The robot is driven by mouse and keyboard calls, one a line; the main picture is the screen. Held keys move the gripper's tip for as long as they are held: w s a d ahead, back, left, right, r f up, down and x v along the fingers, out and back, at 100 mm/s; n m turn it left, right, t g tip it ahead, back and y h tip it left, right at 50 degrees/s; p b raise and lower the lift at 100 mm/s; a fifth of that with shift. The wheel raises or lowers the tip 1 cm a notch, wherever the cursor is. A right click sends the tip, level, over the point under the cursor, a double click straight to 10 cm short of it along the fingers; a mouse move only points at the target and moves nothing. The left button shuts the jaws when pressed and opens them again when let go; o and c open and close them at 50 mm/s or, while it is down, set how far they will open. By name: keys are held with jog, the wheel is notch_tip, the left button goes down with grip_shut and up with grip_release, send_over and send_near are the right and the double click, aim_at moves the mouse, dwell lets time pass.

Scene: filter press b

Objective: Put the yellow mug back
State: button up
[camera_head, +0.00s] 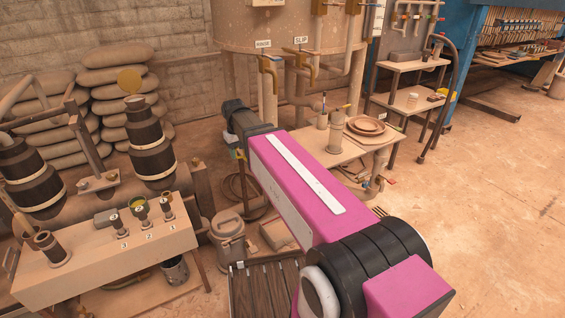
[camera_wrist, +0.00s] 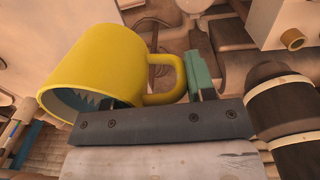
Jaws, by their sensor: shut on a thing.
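The yellow mug (camera_wrist: 120,62) fills the upper left of the wrist view. It lies tilted, with its open rim toward the lower left and its handle (camera_wrist: 172,78) to the right. My gripper (camera_wrist: 148,90) is shut on it. One green finger shows just right of the handle; the other seems to be at the mug's mouth, partly hidden. In the head view my magenta arm reaches away to the dark gripper (camera_head: 238,143), left of the small table (camera_head: 310,146). The mug is mostly hidden there; only a small yellowish patch shows under the gripper.
The small table carries a beige jug (camera_head: 336,136) and stacked dishes (camera_head: 366,125). A numbered control box (camera_head: 110,250) stands at left, with a lidded bucket (camera_head: 227,235) beside it. A shelf stand (camera_head: 405,103) is at back right. The floor at right is clear.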

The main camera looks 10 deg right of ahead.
jog(key=w+d+f, duration=0.2)
jog(key=d, duration=0.1)
jog(key=w+d+f, duration=0.2)
jog(key=d+f, duration=0.1)
jog(key=w+d+f, duration=0.2)
jog(key=d, duration=0.2)
jog(key=shift+w+f, duration=0.1)
jog(key=shift+f, duration=2.2)
jog(key=shift+f, duration=0.1)
jog(key=o, duration=1.3)
notch_tip(320, 180, up, 12)
jog(key=s+d+f+m, duration=0.1)
jog(key=s+f, duration=0.4)
jog(key=s, duration=0.1)
jog(key=s+d+f+m, duration=0.1)
jog(key=s+d+f, duration=0.1)
jog(key=s+f, duration=0.3)
jog(key=s+d+f+m, duration=0.1)
jog(key=s+d+f, duration=0.1)
jog(key=s+f, duration=0.3)
jog(key=shift+s+d+f, duration=0.1)
jog(key=shift+s+f, duration=0.1)
jog(key=shift+s, duration=0.7)
jog(key=shift+s+d+f, duration=0.1)
jog(key=shift+s+f, duration=0.1)
jog(key=shift+s, duration=0.7)
